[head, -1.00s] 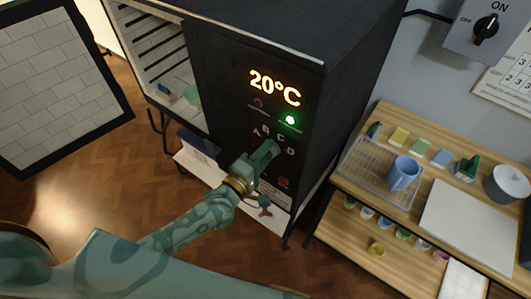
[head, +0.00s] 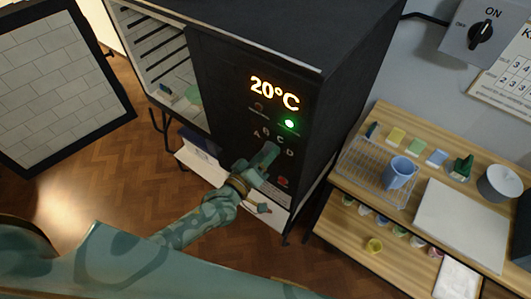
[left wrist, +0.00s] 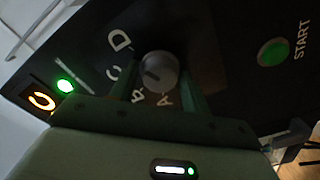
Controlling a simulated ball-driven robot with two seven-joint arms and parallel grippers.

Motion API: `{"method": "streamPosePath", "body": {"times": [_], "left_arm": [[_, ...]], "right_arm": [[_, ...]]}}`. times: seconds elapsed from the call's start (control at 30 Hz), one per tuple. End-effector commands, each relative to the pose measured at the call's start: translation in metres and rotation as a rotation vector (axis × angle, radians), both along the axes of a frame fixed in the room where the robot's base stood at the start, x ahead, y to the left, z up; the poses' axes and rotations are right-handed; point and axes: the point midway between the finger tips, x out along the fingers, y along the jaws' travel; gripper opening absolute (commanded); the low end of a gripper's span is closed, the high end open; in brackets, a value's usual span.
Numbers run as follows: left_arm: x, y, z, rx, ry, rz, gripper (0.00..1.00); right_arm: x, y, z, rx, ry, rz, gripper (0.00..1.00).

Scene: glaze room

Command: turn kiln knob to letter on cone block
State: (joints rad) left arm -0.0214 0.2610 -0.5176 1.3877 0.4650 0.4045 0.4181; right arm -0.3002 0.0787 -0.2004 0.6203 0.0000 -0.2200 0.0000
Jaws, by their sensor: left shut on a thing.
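The kiln (head: 345,65) stands in the middle, with a black front panel and a 20°C display (head: 275,93). My left gripper (head: 268,158) is at the panel, just below the letters A to D (head: 274,141). In the left wrist view its fingers sit on both sides of the round grey kiln knob (left wrist: 160,72), shut on it. A dark mark shows on the knob's face; I cannot tell surely which letter it points at. A dark green object (head: 464,166) on the wooden shelf may be the cone block; no letter is readable on it. My right gripper is not in view.
A green START button (left wrist: 272,52) lies beside the knob. A red button (head: 283,181) is low on the panel. The kiln door (head: 60,90) stands open at left. A shelf unit (head: 345,200) at right bears a blue mug (head: 399,173) in a wire rack.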

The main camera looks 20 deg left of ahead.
Motion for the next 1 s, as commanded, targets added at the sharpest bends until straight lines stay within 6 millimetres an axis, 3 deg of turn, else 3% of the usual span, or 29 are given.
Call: {"method": "streamPosePath", "body": {"times": [0.67, 0.7, 0.73, 1.0], "left_arm": [[-0.0007, 0.0002, -0.0015, 0.074, -0.023, -0.001, 0.24], [-0.0007, 0.0002, -0.0015, 0.074, -0.023, -0.001, 0.49], [-0.0007, 0.0002, -0.0016, 0.074, -0.023, -0.001, 0.58], [-0.0005, 0.0002, -0.0008, 0.071, -0.024, 0.000, 0.61]], "right_arm": [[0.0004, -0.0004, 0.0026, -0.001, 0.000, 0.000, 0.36], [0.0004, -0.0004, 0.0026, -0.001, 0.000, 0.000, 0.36], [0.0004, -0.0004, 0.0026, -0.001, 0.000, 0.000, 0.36], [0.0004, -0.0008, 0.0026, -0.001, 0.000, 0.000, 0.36]]}}
